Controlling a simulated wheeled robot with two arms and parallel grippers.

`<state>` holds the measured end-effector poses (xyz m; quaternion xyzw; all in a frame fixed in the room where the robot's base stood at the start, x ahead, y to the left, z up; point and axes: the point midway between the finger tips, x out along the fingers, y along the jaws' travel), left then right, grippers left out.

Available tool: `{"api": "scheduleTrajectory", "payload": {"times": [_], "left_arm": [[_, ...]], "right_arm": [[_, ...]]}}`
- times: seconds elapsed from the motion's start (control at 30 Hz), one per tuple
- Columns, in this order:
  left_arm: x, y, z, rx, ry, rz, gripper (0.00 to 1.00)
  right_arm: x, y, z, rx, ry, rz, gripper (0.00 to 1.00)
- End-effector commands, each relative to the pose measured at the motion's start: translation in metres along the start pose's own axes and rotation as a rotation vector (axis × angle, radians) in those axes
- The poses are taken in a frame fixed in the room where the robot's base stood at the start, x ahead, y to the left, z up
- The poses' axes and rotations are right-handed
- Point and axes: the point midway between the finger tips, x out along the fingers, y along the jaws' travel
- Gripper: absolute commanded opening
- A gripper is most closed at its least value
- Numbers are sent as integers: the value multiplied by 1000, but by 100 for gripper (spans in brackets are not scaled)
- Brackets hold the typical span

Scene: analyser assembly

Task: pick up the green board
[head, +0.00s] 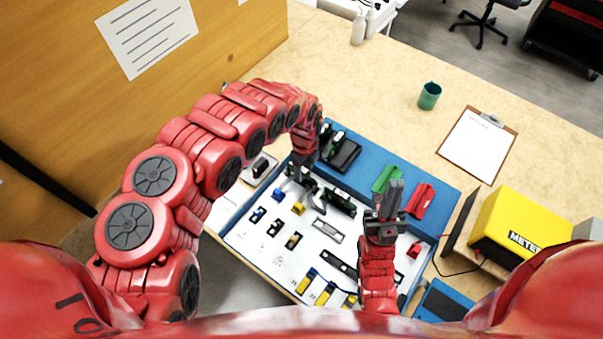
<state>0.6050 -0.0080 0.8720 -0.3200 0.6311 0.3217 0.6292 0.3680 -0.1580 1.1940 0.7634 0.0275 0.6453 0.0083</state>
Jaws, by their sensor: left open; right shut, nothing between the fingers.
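A green piece (384,178) lies on the blue back strip of the tray, just behind my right gripper and left of a red piece (420,200). Other dark parts with some green, such as one block (341,201), sit nearer the middle; I cannot tell for sure which is the board. My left gripper (301,191) points down, open, over the left part of the tray, near that dark block. My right gripper (393,190) points up and away, shut and empty, in front of the green piece and partly covering the tray there.
The blue-edged tray (448,182) holds several small blue, yellow and black parts on a white sheet. A yellow meter (510,228) stands at the right. Further back are a clipboard (477,145), a green cup (429,96) and a white bottle (358,29). The back table is mostly clear.

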Motion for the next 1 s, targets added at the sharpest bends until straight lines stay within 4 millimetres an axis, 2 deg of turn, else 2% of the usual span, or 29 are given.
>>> {"api": "scheduleTrajectory", "payload": {"times": [0.27,0.43,0.83,1.0], "left_arm": [[25,-1,10,-1,1,1,57],[40,-2,8,0,3,0,57],[46,-3,11,-1,-2,-2,57],[46,-3,11,-1,-1,-2,27]], "right_arm": [[16,1,-3,0,0,0,0],[18,1,-3,0,0,0,0],[19,1,-3,0,0,0,0],[19,1,-3,0,0,0,0]]}}
